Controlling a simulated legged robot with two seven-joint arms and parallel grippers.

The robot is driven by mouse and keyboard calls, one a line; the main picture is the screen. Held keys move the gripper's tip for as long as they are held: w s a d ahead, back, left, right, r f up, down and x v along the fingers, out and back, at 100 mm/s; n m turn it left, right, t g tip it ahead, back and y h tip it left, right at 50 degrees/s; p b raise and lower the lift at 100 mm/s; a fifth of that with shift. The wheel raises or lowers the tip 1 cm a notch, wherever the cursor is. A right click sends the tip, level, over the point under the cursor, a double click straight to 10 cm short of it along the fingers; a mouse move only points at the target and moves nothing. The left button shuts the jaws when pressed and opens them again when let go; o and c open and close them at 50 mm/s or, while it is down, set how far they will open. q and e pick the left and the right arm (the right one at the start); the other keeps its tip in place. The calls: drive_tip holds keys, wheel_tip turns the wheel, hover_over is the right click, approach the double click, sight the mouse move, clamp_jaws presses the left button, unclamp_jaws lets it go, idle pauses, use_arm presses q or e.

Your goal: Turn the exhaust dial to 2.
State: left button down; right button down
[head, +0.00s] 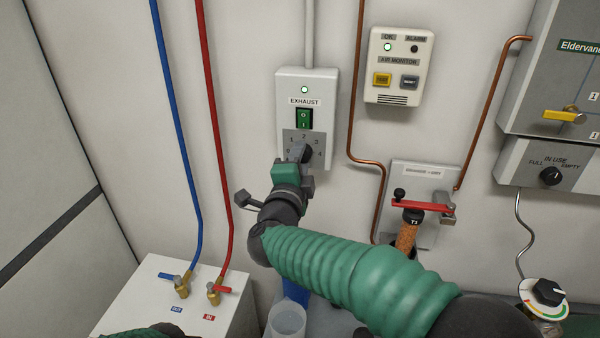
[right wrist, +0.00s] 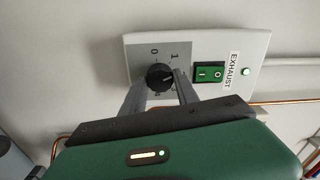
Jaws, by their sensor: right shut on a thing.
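The black exhaust dial (head: 306,153) sits on a grey scale plate marked 0 to 4, low on the white EXHAUST box (head: 324,90). My right gripper (head: 299,152) reaches it from below, and its body partly covers the scale. In the right wrist view the fingers stand on either side of the dial (right wrist: 158,74), and the right gripper (right wrist: 160,88) is shut on it. There the 0 and 1 show, but other marks are hidden or unclear. Which number the pointer meets is too small to tell. My left gripper is out of view.
A green rocker switch (head: 304,118) and a lit green lamp sit above the dial. An air monitor (head: 399,66) and a red-handled valve (head: 422,206) are to the right. Blue and red pipes (head: 201,120) run down the wall at left. A clear cup (head: 287,322) stands below.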

drive_tip(key=m+b, duration=0.3)
drive_tip(key=m, duration=0.1)
drive_tip(key=shift+a, duration=0.1)
drive_tip(key=shift+r+b, duration=0.1)
drive_tip(key=shift+b, duration=0.2)
drive_tip(key=c, duration=1.3)
unclamp_jaws()
drive_tip(key=o, duration=0.4)
drive_tip(key=shift+w+a, duration=0.1)
drive_tip(key=shift+f, duration=0.2)
